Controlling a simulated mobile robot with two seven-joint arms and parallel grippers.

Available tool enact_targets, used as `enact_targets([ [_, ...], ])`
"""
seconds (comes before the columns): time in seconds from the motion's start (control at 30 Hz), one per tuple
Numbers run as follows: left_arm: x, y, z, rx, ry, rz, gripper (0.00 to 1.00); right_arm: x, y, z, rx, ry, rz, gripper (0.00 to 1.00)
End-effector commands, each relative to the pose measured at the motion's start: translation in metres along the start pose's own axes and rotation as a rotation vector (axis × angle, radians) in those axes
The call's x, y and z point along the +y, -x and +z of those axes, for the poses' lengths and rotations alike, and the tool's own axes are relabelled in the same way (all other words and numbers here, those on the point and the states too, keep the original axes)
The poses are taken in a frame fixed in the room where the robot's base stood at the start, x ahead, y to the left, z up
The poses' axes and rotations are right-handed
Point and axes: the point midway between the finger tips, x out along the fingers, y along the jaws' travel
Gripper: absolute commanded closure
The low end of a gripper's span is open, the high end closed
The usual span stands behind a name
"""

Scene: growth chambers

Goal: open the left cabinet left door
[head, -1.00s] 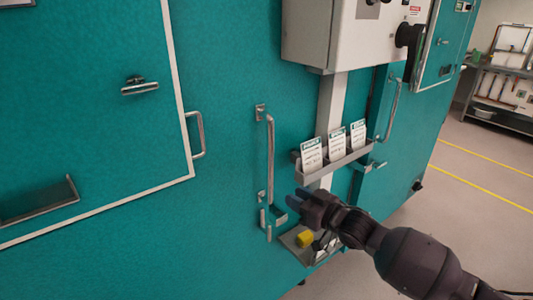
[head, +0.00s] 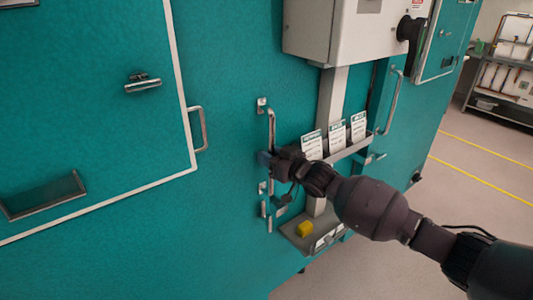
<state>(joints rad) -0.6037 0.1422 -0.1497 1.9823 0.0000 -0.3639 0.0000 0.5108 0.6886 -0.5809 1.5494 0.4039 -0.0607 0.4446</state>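The teal cabinet door (head: 236,205) fills the left and middle of the head view and looks closed. Its long vertical metal handle (head: 271,126) stands near the door's right edge. My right gripper (head: 268,158) is at the lower half of this handle, and its fingers overlap the bar. The gripper hides part of the bar, and I cannot tell whether the fingers are closed on it. My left gripper is not in view.
A white control box (head: 350,35) juts out above my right arm. A rack of cards (head: 338,136) and a lower tray with a yellow block (head: 304,229) sit beside the handle. Another handle (head: 392,100) is further right. Open floor (head: 470,180) lies at the right.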

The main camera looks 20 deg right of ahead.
Motion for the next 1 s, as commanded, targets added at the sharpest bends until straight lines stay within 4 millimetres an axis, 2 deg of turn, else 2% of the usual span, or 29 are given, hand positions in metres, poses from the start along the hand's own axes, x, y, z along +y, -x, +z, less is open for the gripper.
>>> enact_targets([
  [0.17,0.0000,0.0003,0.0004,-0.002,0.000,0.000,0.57,-0.0006,-0.0098,-0.0001,0.000,0.000,-0.001,0.69],
  [0.43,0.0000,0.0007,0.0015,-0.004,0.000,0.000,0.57,-0.0004,-0.0107,0.0002,0.000,0.000,0.000,0.69],
  [0.47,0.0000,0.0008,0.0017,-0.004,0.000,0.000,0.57,-0.0004,-0.0106,0.0002,0.000,0.000,0.000,0.70],
  [0.67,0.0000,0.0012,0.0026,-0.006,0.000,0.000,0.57,-0.0004,-0.0105,0.0002,0.000,0.000,0.000,1.00],
  [1.0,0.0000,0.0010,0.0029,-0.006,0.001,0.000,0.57,-0.0006,-0.0111,0.0004,0.000,0.000,0.000,1.00],
])
